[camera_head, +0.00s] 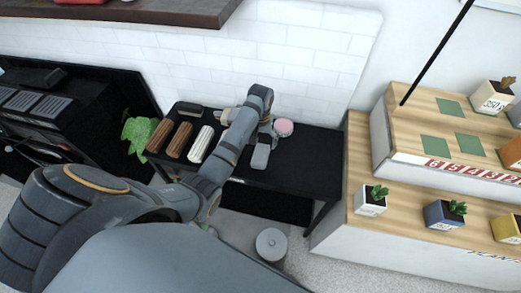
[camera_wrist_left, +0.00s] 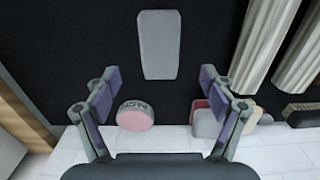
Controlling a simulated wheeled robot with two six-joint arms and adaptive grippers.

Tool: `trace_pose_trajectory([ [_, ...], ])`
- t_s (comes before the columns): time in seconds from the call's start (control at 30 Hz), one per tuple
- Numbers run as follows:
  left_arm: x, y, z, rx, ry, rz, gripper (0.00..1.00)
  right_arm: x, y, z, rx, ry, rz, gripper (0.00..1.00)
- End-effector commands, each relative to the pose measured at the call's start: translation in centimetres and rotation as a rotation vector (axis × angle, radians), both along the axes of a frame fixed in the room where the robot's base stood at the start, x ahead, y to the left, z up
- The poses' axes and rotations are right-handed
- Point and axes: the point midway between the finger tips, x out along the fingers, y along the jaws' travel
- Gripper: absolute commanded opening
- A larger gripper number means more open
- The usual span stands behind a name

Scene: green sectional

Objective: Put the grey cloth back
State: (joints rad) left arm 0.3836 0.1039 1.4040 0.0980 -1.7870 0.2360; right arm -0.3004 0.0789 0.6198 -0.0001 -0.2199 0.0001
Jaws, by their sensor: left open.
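The grey cloth (camera_head: 260,157) appears as a flat, pale grey rounded rectangle lying on the black table (camera_head: 310,160). In the left wrist view the cloth (camera_wrist_left: 158,45) lies beyond the fingertips, near the middle. My left gripper (camera_head: 266,133) hangs over the table just behind the cloth, towards the wall. In the left wrist view my left gripper (camera_wrist_left: 159,82) has its fingers wide apart with nothing between the tips. The cloth is apart from the fingers. My right gripper is not in view.
A round pink-topped tin (camera_head: 284,127) stands close to the gripper. Ribbed rolls, including a white one (camera_head: 201,144), lie left on the table. A white-tiled wall (camera_head: 290,60) is behind. A wooden plant stand (camera_head: 360,150) is at right, a grey cylinder (camera_head: 271,244) below.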

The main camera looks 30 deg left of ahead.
Motion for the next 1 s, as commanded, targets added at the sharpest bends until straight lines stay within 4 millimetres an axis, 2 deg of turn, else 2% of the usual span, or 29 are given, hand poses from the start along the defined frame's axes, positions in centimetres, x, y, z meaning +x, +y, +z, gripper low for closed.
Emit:
trace_pose_trajectory([
  [0.1, 0.1, 0.0, 2.1, 0.0, -0.002, 0.0, 0.83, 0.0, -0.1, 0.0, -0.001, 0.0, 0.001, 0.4],
  [0.23, 0.0, 0.0, 3.2, -0.001, 0.001, -0.001, 0.83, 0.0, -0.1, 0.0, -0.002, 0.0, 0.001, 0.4],
  [0.8, -0.2, 0.0, 3.3, 0.0, 0.0, -0.002, 0.83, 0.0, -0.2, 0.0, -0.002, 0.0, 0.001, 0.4],
  [0.87, -0.9, 0.0, 2.8, 0.005, -0.008, -0.011, 0.83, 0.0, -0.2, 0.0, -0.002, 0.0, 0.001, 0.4],
  [0.97, -3.9, -0.1, 1.2, 0.025, -0.044, -0.053, 0.83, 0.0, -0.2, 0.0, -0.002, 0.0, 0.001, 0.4],
  [1.0, -5.5, -0.1, 0.6, 0.036, -0.066, -0.077, 0.83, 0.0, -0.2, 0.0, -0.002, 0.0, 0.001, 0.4],
])
